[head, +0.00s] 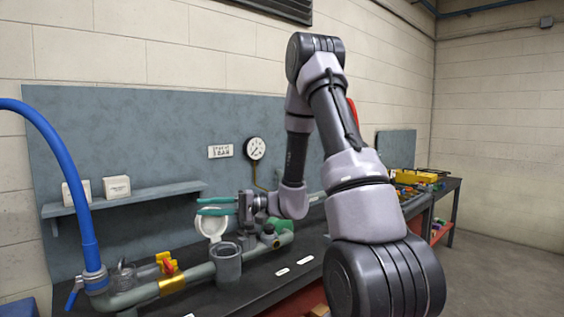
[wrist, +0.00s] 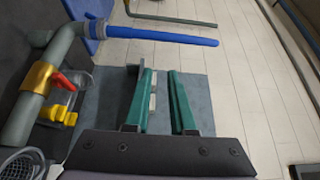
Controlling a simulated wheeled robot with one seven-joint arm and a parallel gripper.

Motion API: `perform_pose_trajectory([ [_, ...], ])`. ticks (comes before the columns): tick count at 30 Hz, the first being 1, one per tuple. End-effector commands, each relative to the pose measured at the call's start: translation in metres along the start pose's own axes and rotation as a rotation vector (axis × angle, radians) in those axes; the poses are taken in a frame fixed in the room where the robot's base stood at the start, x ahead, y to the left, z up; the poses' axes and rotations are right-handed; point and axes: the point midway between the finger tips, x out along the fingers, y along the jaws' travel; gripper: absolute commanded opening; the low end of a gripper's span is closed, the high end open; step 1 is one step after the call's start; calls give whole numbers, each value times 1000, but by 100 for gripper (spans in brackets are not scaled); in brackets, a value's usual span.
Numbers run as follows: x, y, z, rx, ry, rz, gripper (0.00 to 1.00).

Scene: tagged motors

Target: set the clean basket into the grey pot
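My gripper (head: 217,205) has two teal fingers and points left above the bench, higher than the grey pot. In the wrist view the fingers (wrist: 163,98) stand apart with nothing between them. The grey pot (head: 228,266) stands open at the top beside the pipe, below and near my gripper. In the wrist view a round grey mesh shape (wrist: 20,164) is cut off at the lower left corner; I cannot tell whether it is a basket inside the pot. A small see-through container-like thing (head: 124,277) stands at the left behind the pipe; I cannot tell whether it is the clean basket.
A blue hose (head: 84,215) rises at the left. A shelf (head: 130,197) and gauge (head: 255,149) are on the back panel. A white round lid (head: 211,220) stands behind.

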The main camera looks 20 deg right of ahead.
Motion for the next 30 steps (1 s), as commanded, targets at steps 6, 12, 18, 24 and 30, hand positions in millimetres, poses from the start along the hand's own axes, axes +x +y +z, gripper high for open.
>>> perform_pose_trajectory([
  [6, -5, -50, 81, 20, -245, 301, 23],
  [12, -37, -69, 133, 0, -276, 650, 23],
  [18, -84, -87, 158, -75, -112, 969, 23],
  [24, -132, -118, 164, -190, 190, 1162, 23],
  [30, -161, -148, 165, -276, 428, 1205, 23],
])
